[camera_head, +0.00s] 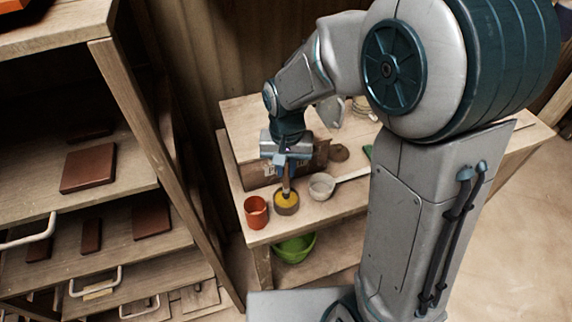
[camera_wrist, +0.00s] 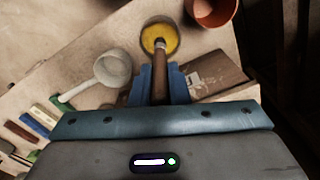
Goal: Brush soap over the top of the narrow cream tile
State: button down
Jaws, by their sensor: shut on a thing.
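My gripper (camera_head: 282,160) is shut on the wooden handle of a brush (camera_head: 286,182), which points down. In the wrist view the brush handle (camera_wrist: 160,84) stands between the blue fingers of my gripper (camera_wrist: 158,88). The brush's lower end is at a small bowl of yellow soap (camera_head: 284,208), also in the wrist view (camera_wrist: 147,46); I cannot tell whether the bristles touch the soap. A pale cream piece (camera_head: 98,293) lies on a low rack shelf at the left; I cannot tell whether it is the narrow cream tile.
An orange cup (camera_head: 256,212) and a pale bowl with a long handle (camera_head: 321,187) flank the soap on the wooden bench (camera_head: 335,206). A brown box (camera_head: 262,172) stands behind. A green basin (camera_head: 294,248) sits below. Reddish tiles (camera_head: 88,167) lie on the left rack.

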jog(key=shift+f+b, duration=0.55)
jog(key=shift+f, duration=0.05)
dwell(1.9)
jog(key=shift+r+p, duration=2.6)
jog(key=shift+r, duration=1)
jog(key=shift+f, duration=0.1)
